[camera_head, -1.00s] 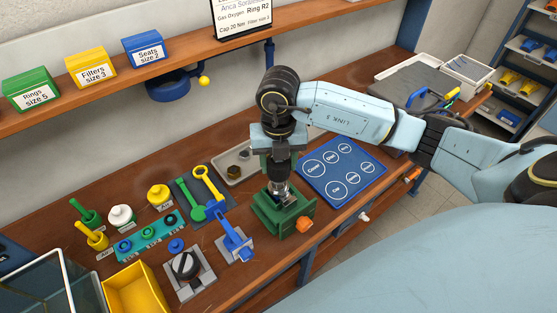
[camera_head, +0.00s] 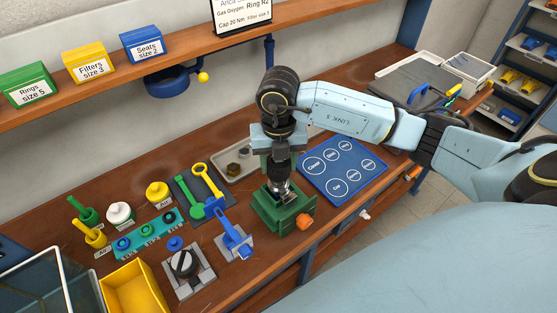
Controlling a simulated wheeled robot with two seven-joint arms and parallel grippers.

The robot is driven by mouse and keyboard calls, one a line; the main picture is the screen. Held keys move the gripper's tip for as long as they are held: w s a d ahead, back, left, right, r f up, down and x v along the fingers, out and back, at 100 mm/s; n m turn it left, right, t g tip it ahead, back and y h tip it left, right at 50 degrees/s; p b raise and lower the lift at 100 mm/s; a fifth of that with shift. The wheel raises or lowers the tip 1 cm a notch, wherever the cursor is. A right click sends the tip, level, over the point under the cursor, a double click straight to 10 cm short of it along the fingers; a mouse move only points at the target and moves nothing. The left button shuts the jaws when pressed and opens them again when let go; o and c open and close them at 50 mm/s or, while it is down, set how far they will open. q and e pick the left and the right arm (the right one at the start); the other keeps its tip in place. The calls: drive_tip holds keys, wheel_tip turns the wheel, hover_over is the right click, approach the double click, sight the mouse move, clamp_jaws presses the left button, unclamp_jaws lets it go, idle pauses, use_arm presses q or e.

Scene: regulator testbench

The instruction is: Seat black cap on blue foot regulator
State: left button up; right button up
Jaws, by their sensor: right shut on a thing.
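My right gripper (camera_head: 281,188) points straight down over the green vise (camera_head: 268,212) in the middle of the bench. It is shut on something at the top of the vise. The held thing is small and largely hidden by the fingers, so I cannot make out whether it is the black cap. The regulator body and its blue foot cannot be made out in the vise. A dark round knob-like part (camera_head: 184,263) sits on a grey block at the front left; I cannot tell whether it is a cap. My left gripper is not in view.
A blue mat with white circles (camera_head: 342,167) lies right of the vise. A blue tool (camera_head: 232,236), a green and a yellow wrench (camera_head: 207,182), a teal rack (camera_head: 149,236) and a yellow bin (camera_head: 134,289) lie left. A tray (camera_head: 238,166) stands behind. A shelf runs above.

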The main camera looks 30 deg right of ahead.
drive_tip(key=shift+f+b, duration=1.35)
drive_tip(key=shift+f, duration=0.35)
idle(1.2)
drive_tip(key=o, duration=1.6)
drive_tip(key=shift+c, duration=0.2)
drive_tip(key=shift+r, duration=0.15)
drive_tip(key=shift+r+p, duration=2.9)
drive_tip(key=shift+r, duration=1)
drive_tip(key=shift+a, duration=0.1)
